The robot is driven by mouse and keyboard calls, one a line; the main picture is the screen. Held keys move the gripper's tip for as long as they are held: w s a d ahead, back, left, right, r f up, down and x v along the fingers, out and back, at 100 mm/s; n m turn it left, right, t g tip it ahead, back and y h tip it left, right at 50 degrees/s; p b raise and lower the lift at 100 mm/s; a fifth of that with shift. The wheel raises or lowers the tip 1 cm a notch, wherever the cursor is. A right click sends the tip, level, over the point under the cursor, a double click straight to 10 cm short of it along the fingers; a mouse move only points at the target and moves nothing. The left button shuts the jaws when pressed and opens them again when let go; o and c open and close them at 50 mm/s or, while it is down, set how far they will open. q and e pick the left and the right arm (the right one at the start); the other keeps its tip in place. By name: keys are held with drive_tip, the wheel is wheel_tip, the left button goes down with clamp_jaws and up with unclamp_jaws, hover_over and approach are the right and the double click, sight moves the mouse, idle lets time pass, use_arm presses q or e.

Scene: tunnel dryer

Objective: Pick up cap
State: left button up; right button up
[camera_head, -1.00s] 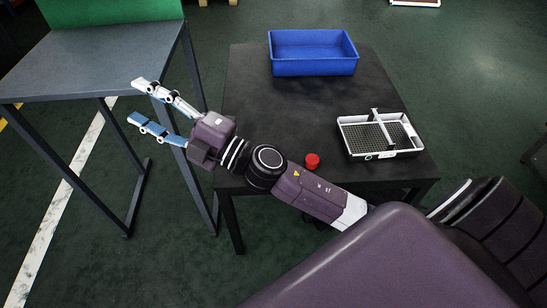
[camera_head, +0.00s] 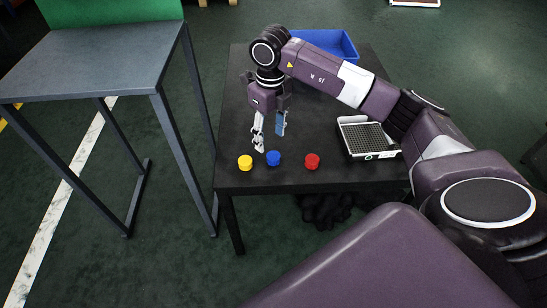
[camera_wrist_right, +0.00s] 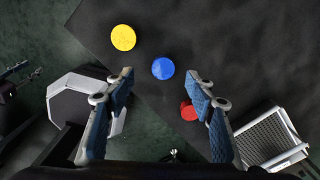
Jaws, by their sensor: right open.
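Three round caps lie in a row near the front edge of the black table. The yellow cap (camera_head: 245,162) is at the left, the blue cap (camera_head: 273,158) in the middle, the red cap (camera_head: 312,161) at the right. My right gripper (camera_head: 270,143) points down over the table, open and empty, just behind and above the blue cap. In the right wrist view the blue cap (camera_wrist_right: 163,68) shows between and beyond the fingertips (camera_wrist_right: 160,78). There the yellow cap (camera_wrist_right: 123,37) is at upper left, and the red cap (camera_wrist_right: 188,111) is partly hidden by the right finger. My left gripper is not in view.
A white tray with a dark mesh (camera_head: 350,143) stands on the table at the right, partly behind my arm. A blue bin (camera_head: 325,40) is at the back, partly covered. A grey table (camera_head: 90,65) stands at the left. The black table's left part (camera_head: 232,110) is bare.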

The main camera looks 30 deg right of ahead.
sight(273, 155)
drive_tip(key=shift+s+d+f, duration=0.1)
drive_tip(key=shift+d+f, duration=0.2)
drive_tip(key=shift+f, duration=0.1)
drive_tip(key=f, duration=0.3)
drive_tip(key=f+b, duration=0.1)
drive_tip(key=f, duration=0.3)
drive_tip(key=shift+s, duration=0.2)
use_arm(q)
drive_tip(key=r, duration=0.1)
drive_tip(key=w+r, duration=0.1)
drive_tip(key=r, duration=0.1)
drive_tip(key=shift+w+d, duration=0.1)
use_arm(e)
drive_tip(key=shift+r, duration=0.1)
drive_tip(key=shift+c, duration=0.3)
drive_tip(key=c, duration=0.9)
